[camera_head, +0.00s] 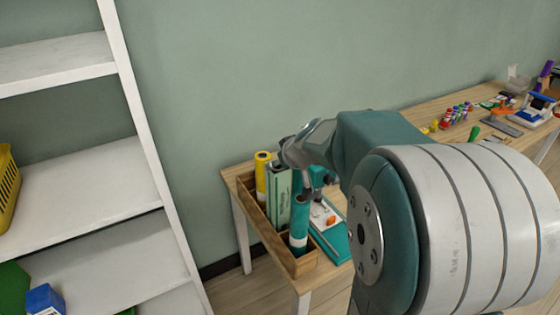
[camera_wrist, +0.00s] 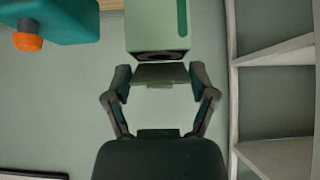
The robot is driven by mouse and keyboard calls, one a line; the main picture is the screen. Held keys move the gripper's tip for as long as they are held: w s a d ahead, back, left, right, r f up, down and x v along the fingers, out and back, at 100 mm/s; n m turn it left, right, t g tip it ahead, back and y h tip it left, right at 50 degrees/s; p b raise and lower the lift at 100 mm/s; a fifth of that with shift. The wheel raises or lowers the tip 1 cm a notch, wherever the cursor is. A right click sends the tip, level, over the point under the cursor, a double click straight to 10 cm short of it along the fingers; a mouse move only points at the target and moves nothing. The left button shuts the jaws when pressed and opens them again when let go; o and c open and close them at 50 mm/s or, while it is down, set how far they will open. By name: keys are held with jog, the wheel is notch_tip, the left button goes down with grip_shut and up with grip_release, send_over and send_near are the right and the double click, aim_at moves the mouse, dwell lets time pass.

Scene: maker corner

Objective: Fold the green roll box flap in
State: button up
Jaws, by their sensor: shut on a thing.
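The green roll box (camera_head: 278,197) stands upright in the wooden tray on the table, pale green with a darker stripe. In the wrist view, the box (camera_wrist: 157,22) is at the top centre, with a dark opening in its near end. Its dark green flap (camera_wrist: 160,73) sticks out from that end, between my fingertips. My gripper (camera_wrist: 160,76) is shut on the flap, one finger at each side. In the head view, my gripper (camera_head: 291,156) is at the top of the box, and its fingers are mostly hidden by my arm.
The wooden tray (camera_head: 275,242) also holds a yellow roll (camera_head: 262,176) and a teal tube (camera_head: 299,222), close beside the box. A teal body with an orange knob (camera_wrist: 28,42) is at upper left in the wrist view. White shelves (camera_head: 80,205) stand at left. Small items lie farther along the table.

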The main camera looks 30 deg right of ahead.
dwell(0.3)
jog(key=o, duration=1)
jog(key=shift+o, duration=0.2)
jog(key=v, duration=1.2)
jog(key=shift+f, duration=0.1)
